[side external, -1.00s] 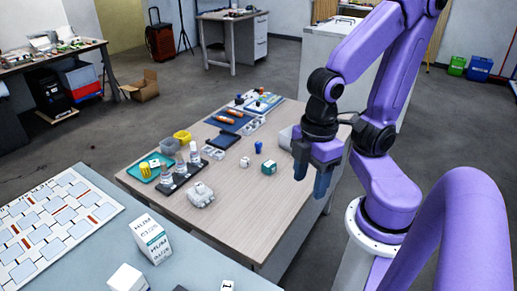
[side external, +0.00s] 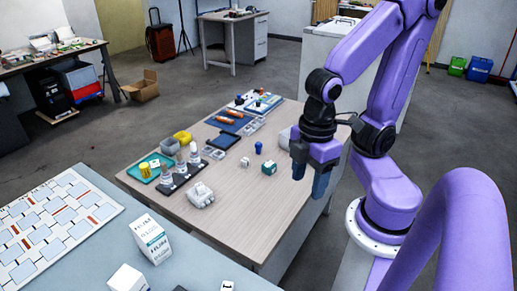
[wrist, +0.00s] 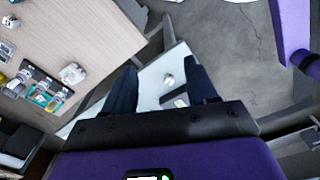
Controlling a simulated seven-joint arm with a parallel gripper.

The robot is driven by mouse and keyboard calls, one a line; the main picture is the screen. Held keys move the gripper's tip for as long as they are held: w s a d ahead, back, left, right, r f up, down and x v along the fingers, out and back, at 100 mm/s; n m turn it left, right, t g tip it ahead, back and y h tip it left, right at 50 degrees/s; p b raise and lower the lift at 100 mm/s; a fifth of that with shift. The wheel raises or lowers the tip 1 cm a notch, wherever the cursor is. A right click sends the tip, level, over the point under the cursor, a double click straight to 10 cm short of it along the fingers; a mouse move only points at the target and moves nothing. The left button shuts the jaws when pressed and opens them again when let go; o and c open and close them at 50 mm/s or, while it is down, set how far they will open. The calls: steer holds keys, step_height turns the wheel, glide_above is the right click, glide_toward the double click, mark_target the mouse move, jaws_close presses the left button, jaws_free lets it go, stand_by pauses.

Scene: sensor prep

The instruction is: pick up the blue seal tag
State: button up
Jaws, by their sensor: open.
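A small blue upright piece (side external: 258,148), which looks like the blue seal tag, stands on the wooden table (side external: 240,215) near its middle. It is too small to make out in detail, and I cannot pick it out in the wrist view. My gripper (side external: 310,176) points down by the table's right edge, to the right of the blue piece and apart from it. In the wrist view my gripper (wrist: 161,76) has its two dark fingers spread with nothing held between them.
A green-and-white cube (side external: 269,168) and a small white piece (side external: 245,162) stand near the blue piece. A white housing (side external: 201,195), a dark rack with bottles (side external: 181,178) and a teal tray (side external: 146,174) lie farther left. The table's front part is clear.

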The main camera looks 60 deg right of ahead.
steer(key=w+d+f+h, duration=0.2)
steer(key=w, duration=0.7)
steer(key=w+d+f+n+h, duration=0.1)
steer(key=w+f+h, duration=0.15)
steer(key=w, duration=0.65)
steer(key=w+d+f+h, duration=0.2)
steer(key=w+h, duration=0.1)
steer(key=w, duration=0.6)
steer(key=n+g+h, duration=0.1)
steer(key=n+h, duration=0.3)
steer(key=h, duration=0.2)
glide_toward(257, 145)
steer(key=x, duration=0.3)
steer(key=shift+d+f, duration=0.1)
steer(key=shift+f, duration=0.2)
steer(key=shift+r+x, duration=0.15)
steer(key=shift+x, duration=1.25)
steer(key=shift+r+x, duration=0.15)
steer(key=shift+x, duration=1.25)
steer(key=shift+d, duration=0.1)
jaws_close()
